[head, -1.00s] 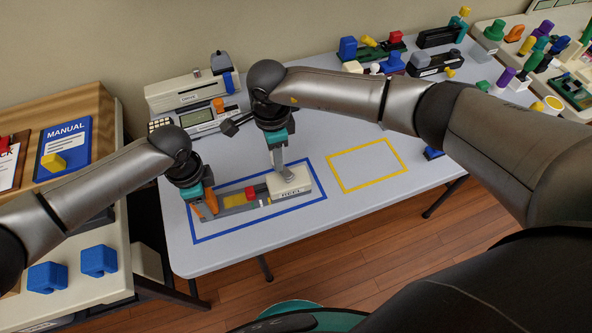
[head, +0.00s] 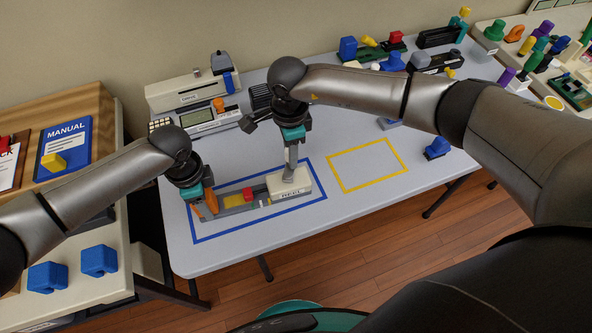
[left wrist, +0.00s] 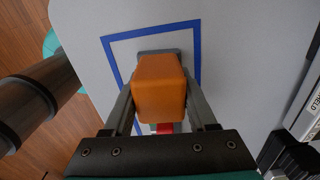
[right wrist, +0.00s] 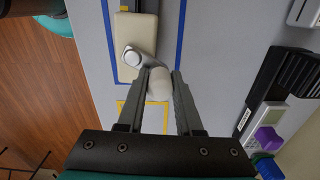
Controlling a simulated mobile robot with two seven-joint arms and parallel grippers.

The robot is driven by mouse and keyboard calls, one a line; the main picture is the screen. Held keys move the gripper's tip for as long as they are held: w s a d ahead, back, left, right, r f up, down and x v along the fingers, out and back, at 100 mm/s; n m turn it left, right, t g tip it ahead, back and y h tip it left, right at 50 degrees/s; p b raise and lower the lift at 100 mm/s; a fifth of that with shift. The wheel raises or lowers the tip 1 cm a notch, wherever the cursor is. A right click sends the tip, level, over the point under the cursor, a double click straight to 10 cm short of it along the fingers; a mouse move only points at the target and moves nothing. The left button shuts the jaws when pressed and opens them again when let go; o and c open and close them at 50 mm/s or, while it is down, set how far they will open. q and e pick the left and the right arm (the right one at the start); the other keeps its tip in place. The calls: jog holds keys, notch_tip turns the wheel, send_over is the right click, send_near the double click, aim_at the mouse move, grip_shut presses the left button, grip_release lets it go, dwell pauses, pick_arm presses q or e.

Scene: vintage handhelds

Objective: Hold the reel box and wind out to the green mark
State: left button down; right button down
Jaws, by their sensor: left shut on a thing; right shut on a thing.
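The reel box (head: 293,187) is a cream block labelled REEL on the right end of a long grey base (head: 234,211), inside the blue outline. At the base's left end stands an orange grip block (head: 210,202). My left gripper (head: 207,209) is shut on it, and the block fills the jaws in the left wrist view (left wrist: 159,88). A red piece (head: 247,194) and a yellow patch (head: 233,200) show along the base; a small green spot shows beside them. My right gripper (right wrist: 160,84) is shut on the pale knob (right wrist: 159,90) of the silver crank (right wrist: 134,58) on the box.
The blue outline (head: 240,232) surrounds the base. A yellow outline (head: 367,165) to its right is empty. A cream device (head: 190,92) and a keypad unit with a screen (head: 203,117) stand behind. A blue block (head: 437,148) lies at the right.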

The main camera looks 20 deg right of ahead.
pick_arm(q)
jog(key=shift+a, duration=0.15)
pick_arm(e)
jog(key=shift+s+d, duration=0.4)
jog(key=shift+d, duration=0.15)
jog(key=shift+s+d, duration=0.2)
jog(key=shift+s, duration=0.35)
jog(key=shift+s+d, duration=0.2)
jog(key=shift+s, duration=0.4)
jog(key=c, duration=1)
grip_release()
jog(key=shift+s, duration=0.15)
jog(key=shift+c, duration=0.2)
jog(key=o, duration=0.3)
pick_arm(q)
jog(key=shift+d, duration=0.2)
pick_arm(e)
jog(key=shift+r, duration=3.5)
